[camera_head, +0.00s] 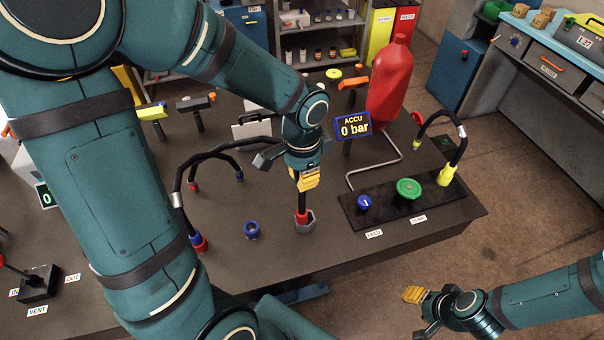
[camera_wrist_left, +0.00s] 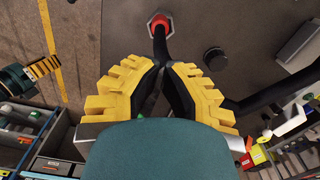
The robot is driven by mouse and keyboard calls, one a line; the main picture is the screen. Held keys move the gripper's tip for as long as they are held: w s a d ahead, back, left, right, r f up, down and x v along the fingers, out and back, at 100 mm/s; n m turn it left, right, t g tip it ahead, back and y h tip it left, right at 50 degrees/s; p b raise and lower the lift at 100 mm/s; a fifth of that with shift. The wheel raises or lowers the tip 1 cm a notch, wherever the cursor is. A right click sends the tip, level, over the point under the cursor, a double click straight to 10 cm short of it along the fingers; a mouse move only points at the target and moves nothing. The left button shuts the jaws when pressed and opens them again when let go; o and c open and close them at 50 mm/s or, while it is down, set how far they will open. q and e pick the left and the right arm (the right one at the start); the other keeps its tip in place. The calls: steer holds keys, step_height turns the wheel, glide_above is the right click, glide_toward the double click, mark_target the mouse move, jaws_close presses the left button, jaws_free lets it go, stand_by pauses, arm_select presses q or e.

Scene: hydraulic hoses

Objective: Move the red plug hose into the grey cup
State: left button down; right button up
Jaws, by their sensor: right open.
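The red plug (camera_head: 302,216) is at the lower end of a black hose (camera_head: 301,197). It points down within the rim of the grey cup (camera_head: 308,224); how deep it sits cannot be told. In the left wrist view the red plug (camera_wrist_left: 159,23) also shows inside the hexagonal grey cup (camera_wrist_left: 150,24). My left gripper (camera_head: 306,180) is above the cup, and its fingertips (camera_wrist_left: 162,66) are closed around the hose just above the plug. My right gripper (camera_head: 420,296) is open and empty, out past the table's front right, away from the cup.
A blue cup (camera_head: 252,230) stands left of the grey one. A blue-and-red hose end (camera_head: 198,241) stands further left. The black control panel (camera_head: 400,203) with blue and green knobs is right, below the red accumulator (camera_head: 390,85). The front table strip is clear.

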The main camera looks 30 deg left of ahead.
mark_target(302, 211)
arm_select(q)
steer(key=shift+f+b, duration=1.15)
steer(key=shift+f, duration=0.65)
steer(key=shift+s+f+b, duration=0.1)
steer(key=shift+f+b, duration=0.6)
steer(key=shift+f, duration=0.15)
